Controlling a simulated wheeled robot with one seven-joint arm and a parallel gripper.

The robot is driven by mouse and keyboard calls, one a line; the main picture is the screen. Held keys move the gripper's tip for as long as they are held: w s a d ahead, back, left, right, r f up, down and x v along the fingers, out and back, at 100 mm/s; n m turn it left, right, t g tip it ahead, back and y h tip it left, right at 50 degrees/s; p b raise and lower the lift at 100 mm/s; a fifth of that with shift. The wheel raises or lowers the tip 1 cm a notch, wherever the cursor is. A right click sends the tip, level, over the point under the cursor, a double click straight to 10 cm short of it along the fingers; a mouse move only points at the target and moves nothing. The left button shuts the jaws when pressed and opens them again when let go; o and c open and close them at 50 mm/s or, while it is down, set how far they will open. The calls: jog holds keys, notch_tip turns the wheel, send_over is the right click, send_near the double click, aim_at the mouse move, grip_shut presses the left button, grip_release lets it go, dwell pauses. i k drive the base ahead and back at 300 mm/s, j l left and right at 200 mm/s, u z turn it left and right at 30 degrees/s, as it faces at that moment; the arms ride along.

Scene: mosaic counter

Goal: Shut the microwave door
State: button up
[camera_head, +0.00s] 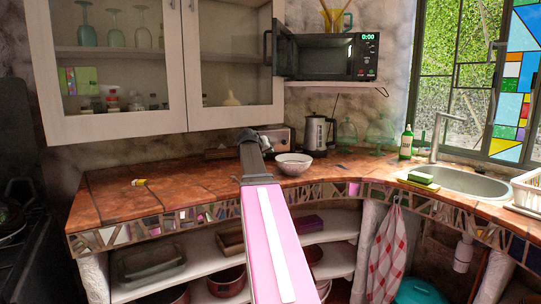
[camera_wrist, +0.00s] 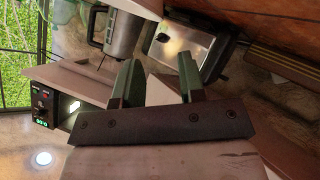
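The black microwave (camera_head: 335,58) sits on a wall shelf at upper centre-right in the head view, its display lit green. Its door (camera_head: 284,52) stands open at the left side, swung out toward me, with a handle on its outer edge. In the wrist view, the microwave (camera_wrist: 44,104) shows tilted at the left, with its display and a lit patch beside it. I cannot make out the door there. My gripper (camera_wrist: 158,78) has its two fingers apart with nothing between them. In the head view my gripper (camera_head: 251,137) is over the counter, lower left of the microwave and apart from it.
A glass-fronted cabinet (camera_head: 122,128) hangs left of the microwave. On the counter (camera_head: 110,205) stand a toaster (camera_head: 284,139), a kettle (camera_head: 318,134) and a white bowl (camera_head: 293,165), close to my gripper. The sink (camera_head: 467,181) is at right. The counter's left part is mostly clear.

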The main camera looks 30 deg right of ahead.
aim_at(282, 46)
jog(key=z, duration=1.45)
